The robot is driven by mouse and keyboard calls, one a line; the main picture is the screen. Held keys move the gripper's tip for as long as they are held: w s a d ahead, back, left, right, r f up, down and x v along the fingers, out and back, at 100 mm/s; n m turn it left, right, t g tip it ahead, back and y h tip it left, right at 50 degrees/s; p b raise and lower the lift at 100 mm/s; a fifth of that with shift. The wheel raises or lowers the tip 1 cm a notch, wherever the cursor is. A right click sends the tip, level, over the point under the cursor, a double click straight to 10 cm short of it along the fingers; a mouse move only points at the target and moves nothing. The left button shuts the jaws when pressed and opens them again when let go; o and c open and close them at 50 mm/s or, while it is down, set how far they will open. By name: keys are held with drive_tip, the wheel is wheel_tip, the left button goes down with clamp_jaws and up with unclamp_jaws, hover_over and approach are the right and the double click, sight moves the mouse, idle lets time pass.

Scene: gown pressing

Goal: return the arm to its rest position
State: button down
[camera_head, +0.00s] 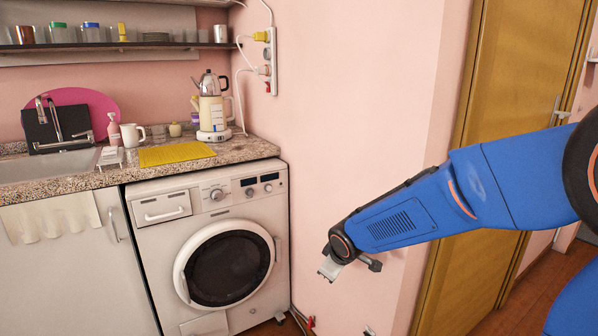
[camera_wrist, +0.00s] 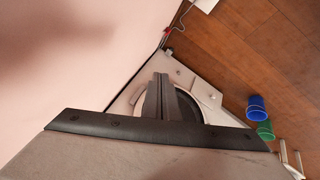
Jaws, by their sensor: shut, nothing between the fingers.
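My blue arm (camera_head: 400,214) reaches in from the right in the head view, bent slightly downward to the left. My gripper (camera_head: 329,268) is at its lower end, in front of the pink wall and to the right of the washing machine in the picture. In the wrist view my gripper (camera_wrist: 161,78) shows its two dark fingers together, with nothing held. Behind them is the washing machine's round door, partly hidden by the fingers and the dark gripper body.
The white washing machine (camera_head: 205,205) stands under the granite counter (camera_head: 240,150), its door shut. A wooden door (camera_head: 515,110) is behind my arm. A blue cup (camera_wrist: 256,106) and a green cup (camera_wrist: 265,131) are near the machine in the wrist view, over wooden floor (camera_wrist: 255,45).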

drive_tip(key=s+d+r+m+h, duration=0.1)
drive_tip(key=s+d+r+m, duration=0.55)
drive_tip(key=s+d, duration=0.7)
drive_tip(key=s+d+r+m, duration=0.1)
drive_tip(key=s+d+m, duration=0.1)
drive_tip(key=s, duration=0.7)
drive_tip(key=s+d+r+m+g, duration=0.1)
drive_tip(key=s+d, duration=0.3)
drive_tip(key=s, duration=0.5)
drive_tip(key=shift+s+d+r+m, duration=0.2)
drive_tip(key=shift+s+r+m, duration=0.25)
drive_tip(key=shift+m, duration=0.2)
